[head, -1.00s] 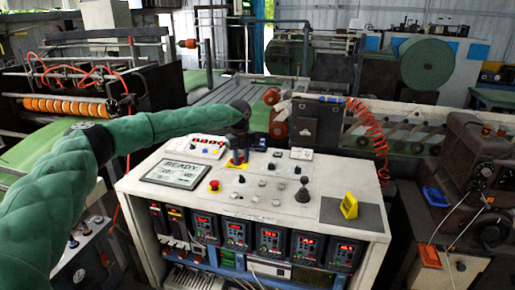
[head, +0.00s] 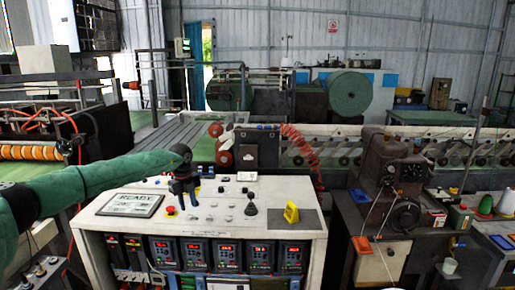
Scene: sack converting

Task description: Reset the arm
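My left arm, in a green quilted sleeve, comes in from the left edge in the head view. Its dark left gripper (head: 185,200) hangs pointing down over the left part of the control console (head: 270,222), just right of the READY screen (head: 130,205). Its two fingers look apart, with nothing seen between them. Whether the fingertips touch the panel is hard to tell. My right gripper is not in view.
The console top carries a red stop button (head: 169,210), a black joystick (head: 251,207) and a yellow block (head: 291,212). A brown machine (head: 390,165) stands at right, thread cones (head: 485,204) beyond it. A green roll (head: 349,93) is at the back.

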